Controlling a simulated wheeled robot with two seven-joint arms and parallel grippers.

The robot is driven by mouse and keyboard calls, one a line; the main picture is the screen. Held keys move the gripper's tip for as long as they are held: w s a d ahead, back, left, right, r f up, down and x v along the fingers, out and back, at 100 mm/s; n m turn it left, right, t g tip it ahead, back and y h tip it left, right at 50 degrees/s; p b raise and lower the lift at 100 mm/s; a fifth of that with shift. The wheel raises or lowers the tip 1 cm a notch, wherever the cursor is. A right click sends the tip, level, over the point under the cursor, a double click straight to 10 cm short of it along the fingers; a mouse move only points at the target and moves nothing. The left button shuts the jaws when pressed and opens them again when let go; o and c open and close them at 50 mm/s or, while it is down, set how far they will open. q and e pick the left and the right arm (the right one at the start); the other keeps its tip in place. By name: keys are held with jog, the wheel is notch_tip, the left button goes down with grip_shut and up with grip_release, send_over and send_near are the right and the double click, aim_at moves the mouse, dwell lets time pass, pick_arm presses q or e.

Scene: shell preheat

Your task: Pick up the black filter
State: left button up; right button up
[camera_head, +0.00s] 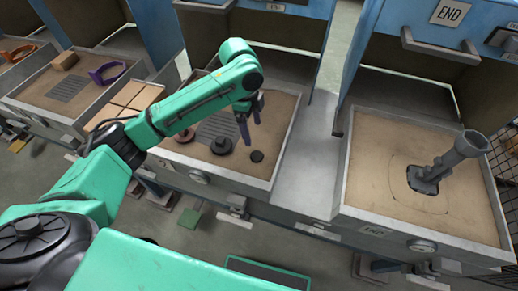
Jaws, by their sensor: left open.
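My left gripper (251,130) reaches over the middle tray, its fingers apart and pointing down, with nothing seen between them. A small black disc (257,156) lies flat on the tray floor just below the fingertips. A second dark round part (221,146) with a raised centre lies to its left. I cannot tell for sure which of these two is the black filter. A reddish-brown round part (184,135) sits further left, partly close behind my arm. My right gripper is not in view.
The middle tray (283,142) has raised metal walls and a grey slotted grate (217,124).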

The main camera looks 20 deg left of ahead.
pick_arm(q)
send_over(257, 155)
jog(key=f, duration=0.3)
jog(key=a+f, duration=0.1)
jog(key=shift+s+f, duration=0.2)
jog(key=shift+s, duration=0.1)
jog(key=f, duration=0.7)
jog(key=shift+w+d+p, duration=0.1)
jog(key=shift+d+p, duration=0.2)
jog(key=shift+f, duration=0.2)
grip_shut()
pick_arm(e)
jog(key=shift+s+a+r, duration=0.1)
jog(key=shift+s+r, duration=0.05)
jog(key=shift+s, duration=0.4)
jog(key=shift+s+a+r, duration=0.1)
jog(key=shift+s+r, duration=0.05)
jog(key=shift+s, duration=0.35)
pick_arm(q)
jog(key=shift+w+r, duration=0.1)
jog(key=shift+r, duration=0.05)
